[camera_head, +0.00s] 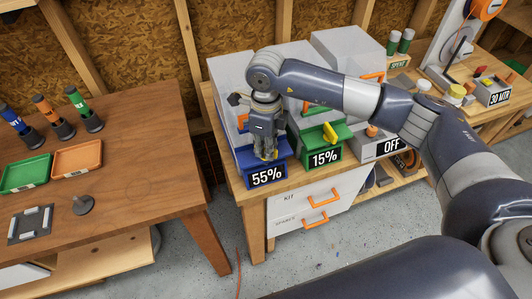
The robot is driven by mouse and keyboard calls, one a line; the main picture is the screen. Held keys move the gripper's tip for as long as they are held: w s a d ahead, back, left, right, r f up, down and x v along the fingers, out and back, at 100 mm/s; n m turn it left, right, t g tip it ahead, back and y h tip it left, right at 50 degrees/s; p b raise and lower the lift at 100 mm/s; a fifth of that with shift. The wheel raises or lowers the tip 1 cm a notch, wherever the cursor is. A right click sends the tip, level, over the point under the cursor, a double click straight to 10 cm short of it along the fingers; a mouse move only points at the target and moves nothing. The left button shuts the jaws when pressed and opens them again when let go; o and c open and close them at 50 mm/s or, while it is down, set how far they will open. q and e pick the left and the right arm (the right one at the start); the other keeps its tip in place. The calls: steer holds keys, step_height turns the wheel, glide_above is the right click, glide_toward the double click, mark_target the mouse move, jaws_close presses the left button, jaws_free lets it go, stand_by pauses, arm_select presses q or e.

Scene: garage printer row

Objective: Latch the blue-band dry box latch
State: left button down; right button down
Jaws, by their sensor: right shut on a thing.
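The blue-band dry box (240,163) stands at the left end of the row on the wooden bench, with a clear upper part, a blue lower band and a "55%" display (267,176). My right gripper (266,154) reaches down at the front of its blue band and is shut on the box's latch. The fingers hide most of the latch, so its exact angle cannot be told. My left gripper is not in view.
The green-band box (303,139) with a yellow latch (330,133) and "15%" display stands close on the right. A grey-band box reads "OFF" (392,146). My right arm crosses above these boxes. Drawers (315,200) lie below. A table (130,190) with trays stands left.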

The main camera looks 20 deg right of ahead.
steer(key=m+b, duration=0.4)
steer(key=m, duration=0.1)
steer(key=shift+f+m, duration=0.15)
steer(key=shift+m, duration=0.15)
steer(key=shift+m+b, duration=1.35)
steer(key=shift+m, duration=0.85)
steer(key=shift+r, duration=0.2)
steer(key=c, duration=1.7)
jaws_free()
step_height(320, 180, up, 12)
